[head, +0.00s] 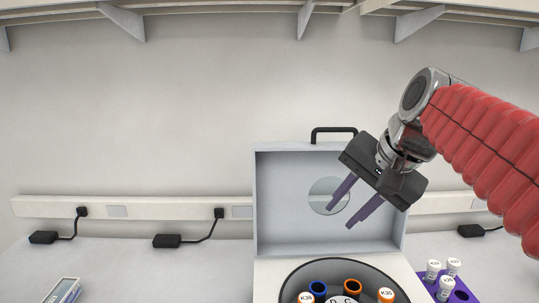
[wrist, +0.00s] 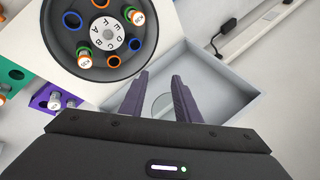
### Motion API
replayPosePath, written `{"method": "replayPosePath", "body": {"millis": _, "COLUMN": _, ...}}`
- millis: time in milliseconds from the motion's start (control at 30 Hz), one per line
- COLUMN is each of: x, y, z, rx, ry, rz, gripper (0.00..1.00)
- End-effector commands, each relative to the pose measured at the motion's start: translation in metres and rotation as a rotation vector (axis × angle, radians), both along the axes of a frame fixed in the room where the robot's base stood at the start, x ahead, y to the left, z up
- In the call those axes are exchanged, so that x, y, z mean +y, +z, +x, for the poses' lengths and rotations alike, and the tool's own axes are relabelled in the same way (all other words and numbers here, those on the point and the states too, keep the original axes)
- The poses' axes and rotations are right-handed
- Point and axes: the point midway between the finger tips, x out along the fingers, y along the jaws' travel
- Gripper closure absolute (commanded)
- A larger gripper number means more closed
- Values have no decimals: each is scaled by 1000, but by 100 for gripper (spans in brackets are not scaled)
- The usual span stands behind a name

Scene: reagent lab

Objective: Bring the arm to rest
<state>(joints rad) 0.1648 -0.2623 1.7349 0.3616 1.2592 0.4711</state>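My gripper (head: 357,208) is raised in front of the open lid of a centrifuge, above its bowl. Its two purple fingers are apart with nothing between them. In the wrist view my gripper (wrist: 158,85) is also open and empty, with the lid behind it. The centrifuge lid (head: 280,200) stands upright with a round window and a black handle. The rotor (wrist: 107,33) has lettered positions and holds several tubes with orange or green rings.
A purple rack (head: 460,292) with several white-capped tubes stands right of the centrifuge. A small box (head: 64,291) lies at the lower left. Black power adapters (head: 167,241) lie along the wall. A shelf (head: 220,8) runs overhead. The bench left of the centrifuge is mostly clear.

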Motion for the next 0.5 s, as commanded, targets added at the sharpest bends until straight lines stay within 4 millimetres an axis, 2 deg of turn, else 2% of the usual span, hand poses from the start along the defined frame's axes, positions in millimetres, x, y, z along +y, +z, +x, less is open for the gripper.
{"method": "replayPosePath", "body": {"millis": 33, "x": 1, "y": -10, "z": -11, "rx": -8, "ry": 24, "rz": -32, "gripper": 71}}
{"method": "replayPosePath", "body": {"millis": 500, "x": -4, "y": -117, "z": -105, "rx": -73, "ry": 308, "rz": -360, "gripper": 71}}
